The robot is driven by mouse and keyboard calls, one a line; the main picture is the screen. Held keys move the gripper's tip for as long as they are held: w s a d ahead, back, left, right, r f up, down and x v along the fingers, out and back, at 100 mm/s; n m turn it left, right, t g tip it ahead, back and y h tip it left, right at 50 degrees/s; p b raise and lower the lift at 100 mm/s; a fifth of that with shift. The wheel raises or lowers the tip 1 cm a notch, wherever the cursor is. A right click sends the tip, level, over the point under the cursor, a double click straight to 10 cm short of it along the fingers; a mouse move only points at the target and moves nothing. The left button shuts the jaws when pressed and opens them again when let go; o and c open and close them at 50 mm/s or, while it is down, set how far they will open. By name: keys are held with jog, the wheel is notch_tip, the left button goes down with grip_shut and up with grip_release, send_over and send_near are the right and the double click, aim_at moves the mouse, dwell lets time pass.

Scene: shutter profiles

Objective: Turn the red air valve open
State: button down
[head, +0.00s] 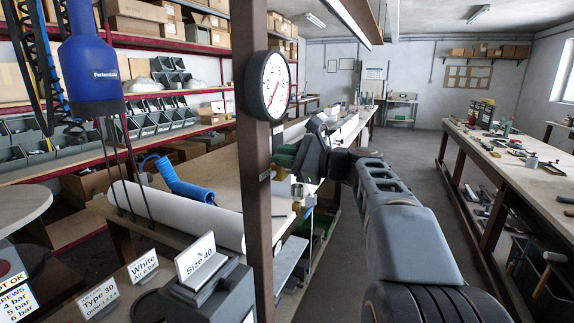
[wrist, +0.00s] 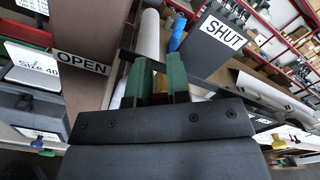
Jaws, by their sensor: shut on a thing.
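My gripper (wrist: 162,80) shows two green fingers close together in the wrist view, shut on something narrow. A small brass-yellow part (wrist: 160,83), which looks like part of the air valve, shows between them. An OPEN sign (wrist: 82,63) stands left of the fingers and a SHUT sign (wrist: 225,38) to the right. In the head view my gripper (head: 286,160) is just right of the brown post, above a small brass fitting (head: 297,190).
A round gauge (head: 272,86) is on the brown post (head: 256,190), close to my arm. A blue coiled hose (head: 182,182) and a white roll (head: 172,216) lie on the bench to the left. A clear aisle (head: 408,150) runs to the right, beside a long workbench (head: 515,160).

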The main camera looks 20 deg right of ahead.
jog(key=shift+s+a+f+n+b, duration=0.25)
jog(key=shift+f+n+b, duration=0.1)
jog(key=shift+n+b, duration=0.35)
jog(key=c, duration=1.1)
grip_release()
jog(key=v, duration=1.3)
jog(key=shift+s+d+b, duration=0.25)
jog(key=shift+s+b, duration=0.1)
jog(key=shift+b, duration=0.05)
